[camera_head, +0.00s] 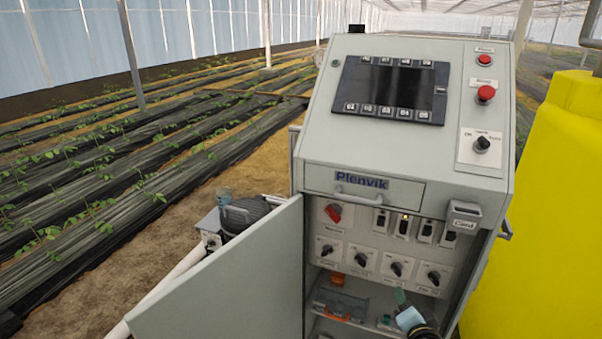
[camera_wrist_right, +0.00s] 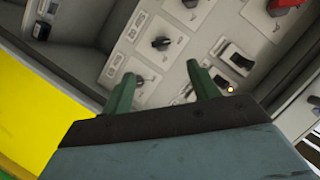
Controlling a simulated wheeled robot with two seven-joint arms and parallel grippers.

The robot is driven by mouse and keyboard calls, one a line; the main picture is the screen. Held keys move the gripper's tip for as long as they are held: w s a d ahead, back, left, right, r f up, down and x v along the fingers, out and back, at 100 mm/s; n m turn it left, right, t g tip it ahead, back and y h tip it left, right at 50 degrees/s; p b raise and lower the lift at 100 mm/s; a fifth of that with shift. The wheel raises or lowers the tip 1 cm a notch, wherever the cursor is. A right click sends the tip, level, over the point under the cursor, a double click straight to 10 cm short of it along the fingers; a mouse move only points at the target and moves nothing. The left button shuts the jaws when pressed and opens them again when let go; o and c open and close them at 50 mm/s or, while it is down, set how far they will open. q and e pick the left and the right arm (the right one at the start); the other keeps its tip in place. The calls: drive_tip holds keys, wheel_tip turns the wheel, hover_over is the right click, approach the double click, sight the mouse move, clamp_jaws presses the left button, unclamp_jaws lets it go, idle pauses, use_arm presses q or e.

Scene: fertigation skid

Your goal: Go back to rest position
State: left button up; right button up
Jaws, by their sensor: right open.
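My right gripper (camera_head: 400,297) is at the lower right of the open cabinet, in front of its lower shelf. In the right wrist view, its two green fingers (camera_wrist_right: 160,88) are spread apart with nothing between them. Beyond them is the panel of black rotary knobs (camera_wrist_right: 162,43) and rocker switches (camera_wrist_right: 232,57); I cannot tell any contact. In the head view the grey control cabinet (camera_head: 460,190) stands upright with its door (camera_head: 235,285) swung open to the left. My left gripper is not in view.
A red rotary switch (camera_head: 333,213) and several black knobs (camera_head: 396,269) line the cabinet's inside panel. A card holder (camera_head: 464,217) sits at its right edge. A yellow tank (camera_head: 550,200) stands close on the right. A pump (camera_head: 243,213) and white pipe (camera_head: 180,268) are at left.

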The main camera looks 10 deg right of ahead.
drive_tip(key=s+a+f+n+g+y, duration=0.25)
drive_tip(key=s+a+f+n, duration=0.2)
drive_tip(key=s+f, duration=0.65)
drive_tip(key=s+a+f+n+g+y, duration=0.1)
drive_tip(key=s+a+f+n+g, duration=0.45)
drive_tip(key=f, duration=0.75)
drive_tip(key=s+f+n+g, duration=0.2)
drive_tip(key=s+f, duration=0.3)
drive_tip(key=s, duration=1)
drive_tip(key=s+a+f+n+g, duration=0.1)
drive_tip(key=s+f, duration=0.4)
drive_tip(key=s, duration=1.1)
drive_tip(key=shift+n+g, duration=0.9)
drive_tip(key=shift+g, duration=0.2)
drive_tip(key=shift+f, duration=0.1)
